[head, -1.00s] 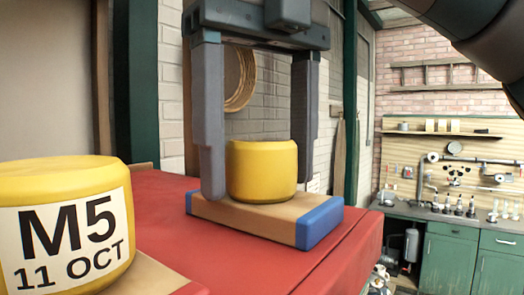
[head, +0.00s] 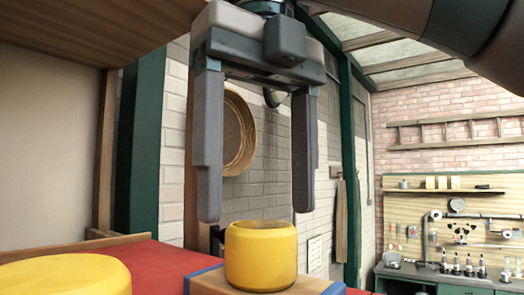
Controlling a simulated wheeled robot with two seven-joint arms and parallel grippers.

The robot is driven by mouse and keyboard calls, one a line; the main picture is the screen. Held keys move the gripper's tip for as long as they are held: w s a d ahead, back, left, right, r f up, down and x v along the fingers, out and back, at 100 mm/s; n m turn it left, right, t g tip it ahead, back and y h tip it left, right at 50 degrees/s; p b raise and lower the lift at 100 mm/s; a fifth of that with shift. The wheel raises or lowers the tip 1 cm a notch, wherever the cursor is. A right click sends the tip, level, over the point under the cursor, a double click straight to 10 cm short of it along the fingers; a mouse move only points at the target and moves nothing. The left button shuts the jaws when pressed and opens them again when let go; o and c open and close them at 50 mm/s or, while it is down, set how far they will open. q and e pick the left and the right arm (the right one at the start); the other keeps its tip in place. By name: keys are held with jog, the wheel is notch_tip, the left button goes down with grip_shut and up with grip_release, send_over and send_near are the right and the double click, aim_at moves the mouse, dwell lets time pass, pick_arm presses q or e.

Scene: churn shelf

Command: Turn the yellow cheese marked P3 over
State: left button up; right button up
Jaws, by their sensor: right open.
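A yellow cheese (head: 261,258) stands on a wooden board with blue ends (head: 205,282), low in the middle of the head view. No label shows on the side facing me, so I cannot read a P3 mark. Its top looks slightly dished. My right gripper (head: 256,214) is open and empty, pointing down above this cheese. Its fingers are spread wider than the cheese, and the tips are about level with or just above its top. My left gripper is not in view.
A red surface (head: 160,262) lies under the board. A wooden panel (head: 80,30) overhangs at the upper left. A workbench with tools stands far off right.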

jog(key=shift+r, duration=1.15)
